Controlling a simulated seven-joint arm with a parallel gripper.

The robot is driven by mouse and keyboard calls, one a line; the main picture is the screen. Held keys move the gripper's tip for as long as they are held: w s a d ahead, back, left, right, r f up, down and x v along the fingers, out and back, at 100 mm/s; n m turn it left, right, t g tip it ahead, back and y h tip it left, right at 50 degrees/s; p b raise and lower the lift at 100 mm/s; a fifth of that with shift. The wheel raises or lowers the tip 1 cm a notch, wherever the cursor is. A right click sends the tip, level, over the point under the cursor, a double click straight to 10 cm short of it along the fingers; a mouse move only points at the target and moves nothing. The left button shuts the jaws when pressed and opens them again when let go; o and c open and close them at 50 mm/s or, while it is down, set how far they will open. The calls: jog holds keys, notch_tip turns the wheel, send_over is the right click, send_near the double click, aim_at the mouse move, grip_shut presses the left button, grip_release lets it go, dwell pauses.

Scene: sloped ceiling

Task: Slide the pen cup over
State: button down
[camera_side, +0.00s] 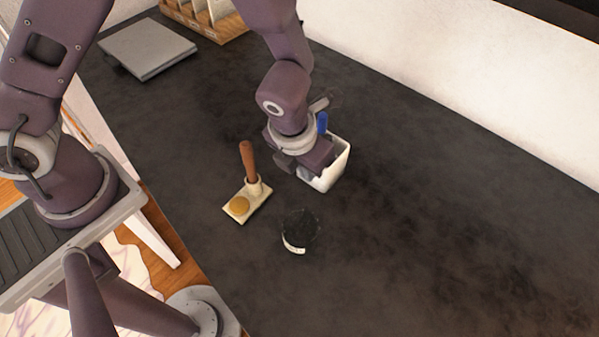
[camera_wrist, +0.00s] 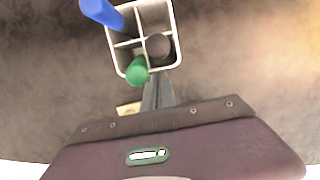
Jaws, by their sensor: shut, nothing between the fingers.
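The pen cup (camera_side: 341,165) is a white, square-sided holder standing on the dark worktop, partly hidden behind my gripper in the side view. The wrist view shows the cup (camera_wrist: 179,42) from above, divided into compartments. A blue pen (camera_wrist: 101,13), a green pen (camera_wrist: 137,71) and a dark round-ended item (camera_wrist: 158,46) stand in it. My gripper (camera_wrist: 157,92) is shut and empty, with its fingers beside the cup's near wall. I cannot tell whether they touch it. In the side view the hand covers the cup's left side.
A cream block (camera_side: 258,195) with a brown handle and yellow disc lies left of the cup. A dark round item (camera_side: 299,230) with a white label sits in front. A grey slab (camera_side: 148,46) and wooden organiser (camera_side: 215,18) are at the back. The worktop's right side is clear.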

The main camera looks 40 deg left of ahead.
jog(key=w, duration=1.3)
jog(key=w+a, duration=0.1)
jog(key=w, duration=0.6)
jog(key=shift+w, duration=0.15)
